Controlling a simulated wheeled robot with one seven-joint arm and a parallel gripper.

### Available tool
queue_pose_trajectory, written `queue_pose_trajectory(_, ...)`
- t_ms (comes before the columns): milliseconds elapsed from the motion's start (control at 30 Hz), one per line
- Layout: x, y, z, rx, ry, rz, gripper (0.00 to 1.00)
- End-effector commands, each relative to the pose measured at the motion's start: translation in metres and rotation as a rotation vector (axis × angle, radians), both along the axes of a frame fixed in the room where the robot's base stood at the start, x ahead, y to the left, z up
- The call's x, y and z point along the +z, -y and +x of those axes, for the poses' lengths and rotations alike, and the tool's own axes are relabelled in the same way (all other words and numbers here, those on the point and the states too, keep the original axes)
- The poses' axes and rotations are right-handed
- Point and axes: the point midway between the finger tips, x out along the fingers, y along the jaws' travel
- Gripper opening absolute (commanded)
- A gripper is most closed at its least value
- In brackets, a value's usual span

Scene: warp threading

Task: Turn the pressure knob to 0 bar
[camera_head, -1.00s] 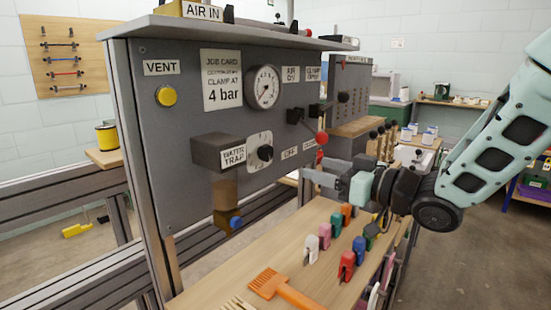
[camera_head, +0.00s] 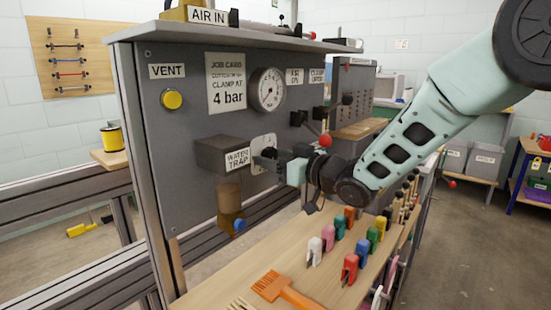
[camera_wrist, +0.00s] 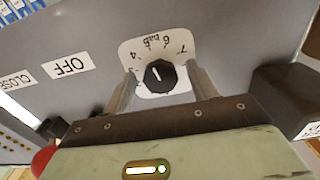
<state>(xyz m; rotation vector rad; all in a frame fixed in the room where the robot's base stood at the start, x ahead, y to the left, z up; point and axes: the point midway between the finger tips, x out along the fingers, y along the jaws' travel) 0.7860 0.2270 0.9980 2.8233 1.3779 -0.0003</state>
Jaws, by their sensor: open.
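The black pressure knob (camera_wrist: 160,76) sits on a pale numbered dial plate (camera_wrist: 148,48) on the grey panel, in the wrist view. My gripper (camera_wrist: 162,88) is open, with one finger on each side of the knob; I cannot tell whether they touch it. In the head view my gripper (camera_head: 268,161) is at the panel and hides the knob, and part of the dial plate (camera_head: 263,143) shows above it. The round pressure gauge (camera_head: 268,89) is higher on the panel.
The water trap (camera_head: 222,155) juts out just left of my gripper. A red-tipped lever (camera_head: 325,140) is close on the right. A yellow vent button (camera_head: 172,100) is at the upper left.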

Motion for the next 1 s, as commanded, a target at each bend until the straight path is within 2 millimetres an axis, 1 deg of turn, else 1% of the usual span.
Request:
queue_pose_trajectory(100,0.0,0.0001,-0.0001,0.0,0.0,0.0,0.58)
queue_pose_trajectory(133,0.0,0.0002,-0.0001,0.0,0.0,0.0,0.55)
queue_pose_trajectory(167,0.0,0.0002,-0.0001,0.0,0.0,0.0,0.47)
queue_pose_trajectory(200,0.0,0.0001,-0.0002,0.0,0.0,0.0,0.36)
queue_pose_trajectory(267,0.0001,0.0002,-0.0003,0.0,0.0,0.0,0.19)
queue_pose_trajectory(300,0.0001,0.0002,-0.0002,0.0,0.0,0.0,0.13)
queue_pose_trajectory(667,-0.0014,0.0004,-0.0002,0.0,0.035,-0.026,0.14)
queue_pose_trajectory(867,-0.0031,0.0006,0.0001,0.0,0.124,-0.093,0.14)
queue_pose_trajectory(1000,-0.0042,0.0007,0.0001,0.0,0.216,-0.165,0.14)
